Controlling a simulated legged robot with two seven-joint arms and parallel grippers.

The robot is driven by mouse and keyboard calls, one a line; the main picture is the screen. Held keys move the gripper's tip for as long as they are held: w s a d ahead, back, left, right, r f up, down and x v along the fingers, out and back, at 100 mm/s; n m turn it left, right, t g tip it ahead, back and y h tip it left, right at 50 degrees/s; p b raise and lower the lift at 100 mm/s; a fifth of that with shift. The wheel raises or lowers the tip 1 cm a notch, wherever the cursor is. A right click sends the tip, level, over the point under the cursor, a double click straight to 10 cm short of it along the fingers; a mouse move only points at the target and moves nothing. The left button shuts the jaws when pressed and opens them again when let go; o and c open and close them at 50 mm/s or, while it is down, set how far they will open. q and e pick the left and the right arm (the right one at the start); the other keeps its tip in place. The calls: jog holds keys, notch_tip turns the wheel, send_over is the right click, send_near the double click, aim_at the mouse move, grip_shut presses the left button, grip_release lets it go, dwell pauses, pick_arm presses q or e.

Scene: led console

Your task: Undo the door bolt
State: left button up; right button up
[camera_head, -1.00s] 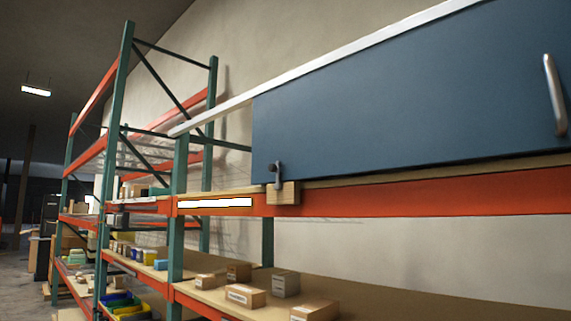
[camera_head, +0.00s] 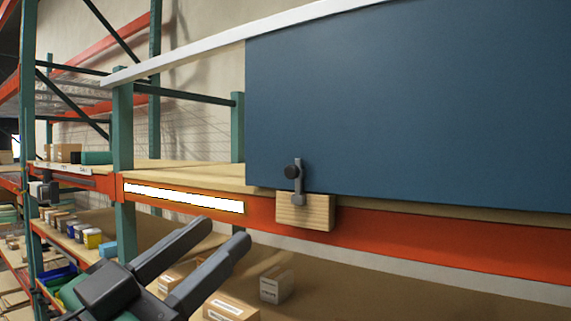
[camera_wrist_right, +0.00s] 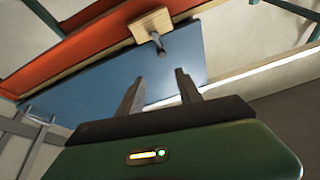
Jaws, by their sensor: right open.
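The door is a large blue panel (camera_head: 410,110) above an orange shelf beam in the head view. The bolt (camera_head: 298,185) is a small grey upright bar with a dark round knob at the door's lower left corner. Its lower end overlaps the front of a light wooden block (camera_head: 318,213); whether it sits in the block is unclear. My right gripper (camera_head: 224,232) is open and empty, below and left of the bolt, apart from it. In the wrist view, the bolt (camera_wrist_right: 158,43) and wooden block (camera_wrist_right: 147,27) show beyond the open fingers (camera_wrist_right: 158,84). My left gripper is not visible.
The orange beam (camera_head: 430,240) runs under the door. A lower shelf holds small cardboard boxes (camera_head: 231,308) behind and beside my right gripper. A green upright post (camera_head: 122,150) stands left of the door. The space in front of the bolt is clear.

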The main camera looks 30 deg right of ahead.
jog(key=d+r+p, duration=0.2)
jog(key=p, duration=0.2)
send_near(287, 175)
jog(key=d+r, duration=0.1)
jog(key=d, duration=0.1)
jog(key=p+x, duration=0.1)
jog(key=x, duration=0.4)
jog(key=shift+w+d+r+p, duration=0.15)
jog(key=shift+w+r+p, duration=0.05)
jog(key=shift+p, duration=0.2)
jog(key=shift+w+d+r, duration=0.15)
jog(key=shift+d, duration=0.45)
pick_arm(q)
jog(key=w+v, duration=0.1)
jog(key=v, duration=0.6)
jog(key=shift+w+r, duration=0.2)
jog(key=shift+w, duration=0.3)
pick_arm(e)
jog(key=shift+w, duration=0.15)
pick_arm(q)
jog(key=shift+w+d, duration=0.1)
pick_arm(e)
jog(key=shift+w, duration=0.1)
jog(key=shift+c, duration=1.2)
grip_shut()
